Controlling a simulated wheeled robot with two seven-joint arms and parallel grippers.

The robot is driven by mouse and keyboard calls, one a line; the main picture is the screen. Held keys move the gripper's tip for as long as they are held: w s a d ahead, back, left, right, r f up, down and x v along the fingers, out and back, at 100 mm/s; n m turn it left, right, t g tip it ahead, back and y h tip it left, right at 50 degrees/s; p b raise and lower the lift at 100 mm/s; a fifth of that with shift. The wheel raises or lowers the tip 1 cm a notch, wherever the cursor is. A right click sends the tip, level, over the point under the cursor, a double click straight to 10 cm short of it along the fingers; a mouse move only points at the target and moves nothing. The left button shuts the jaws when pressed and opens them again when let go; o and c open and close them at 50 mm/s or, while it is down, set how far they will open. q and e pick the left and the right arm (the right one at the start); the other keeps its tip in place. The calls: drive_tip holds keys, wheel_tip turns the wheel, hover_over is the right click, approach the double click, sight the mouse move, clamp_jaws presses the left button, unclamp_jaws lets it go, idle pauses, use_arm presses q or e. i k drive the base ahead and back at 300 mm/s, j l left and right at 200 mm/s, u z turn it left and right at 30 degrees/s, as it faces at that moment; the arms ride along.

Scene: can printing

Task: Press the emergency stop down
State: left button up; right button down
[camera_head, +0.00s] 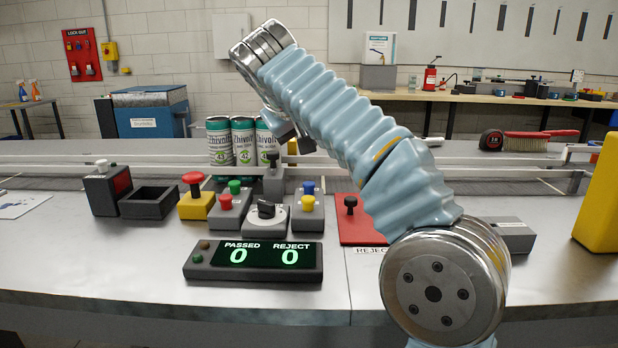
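The emergency stop (194,179) is a red mushroom button on a yellow box (197,207), on the metal bench left of centre. Its red cap stands above the box and nothing touches it. My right arm rises from the lower right, bends at the upper middle and comes down behind itself. Dark parts of what looks like my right gripper (300,140) show near the cans, behind and right of the emergency stop. The arm hides most of it, so I cannot tell whether it is open. My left gripper is not in view.
Right of the stop stand a red-and-green button box (230,212), a rotary knob box (266,217) and a blue-and-yellow button box (308,208). A dark open tray (148,203) lies left. The counter display (253,261) reads 0 and 0 in front. Cans (243,142) stand behind.

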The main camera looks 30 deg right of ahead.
sight(194, 178)
drive_tip(key=k+j, duration=0.25)
drive_tip(key=j, duration=0.2)
drive_tip(key=k+j, duration=0.25)
drive_tip(key=j, duration=0.15)
drive_tip(key=k+j, duration=0.2)
drive_tip(key=j, duration=0.25)
drive_tip(key=k+j, duration=0.25)
drive_tip(key=j, duration=0.15)
